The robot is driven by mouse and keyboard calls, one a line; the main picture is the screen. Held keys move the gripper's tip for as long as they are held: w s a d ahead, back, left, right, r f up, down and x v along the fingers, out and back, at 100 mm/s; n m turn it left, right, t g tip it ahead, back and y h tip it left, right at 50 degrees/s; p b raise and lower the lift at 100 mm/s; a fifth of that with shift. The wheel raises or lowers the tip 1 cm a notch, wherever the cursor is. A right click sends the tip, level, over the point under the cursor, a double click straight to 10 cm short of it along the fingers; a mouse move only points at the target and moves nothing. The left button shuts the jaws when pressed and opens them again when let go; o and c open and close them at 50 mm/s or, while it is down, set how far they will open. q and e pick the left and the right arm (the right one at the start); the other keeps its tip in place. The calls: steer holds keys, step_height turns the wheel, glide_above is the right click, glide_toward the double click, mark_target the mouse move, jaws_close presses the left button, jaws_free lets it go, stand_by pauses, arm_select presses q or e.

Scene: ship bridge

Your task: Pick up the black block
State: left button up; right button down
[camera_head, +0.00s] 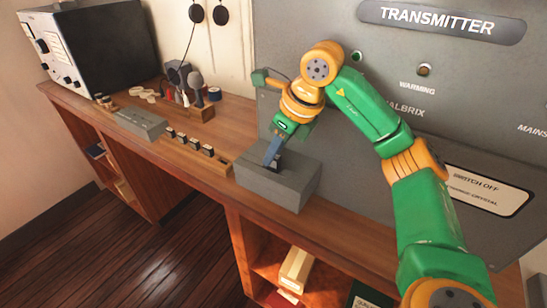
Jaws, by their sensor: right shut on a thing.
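My right gripper (271,158) reaches down from the green and orange right arm to the top of a grey box (268,190) on the wooden counter. Its narrow blue-grey fingers are closed on a small dark piece, the black block (278,161), at the top of the box. The fingers hide most of the block. I cannot tell whether it is clear of the box or still touching it. My left gripper is not in view.
A large grey transmitter panel (440,100) stands behind the counter (335,213). Open shelves lie below.

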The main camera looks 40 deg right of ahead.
mark_target(273, 172)
steer(key=r, duration=0.3)
steer(key=shift+s+a+r, duration=0.25)
steer(key=shift+s+a, duration=0.15)
steer(key=s+a+r+p, duration=0.1)
steer(key=s+a+r, duration=0.7)
steer(key=s, duration=0.2)
steer(key=shift+r, duration=0.3)
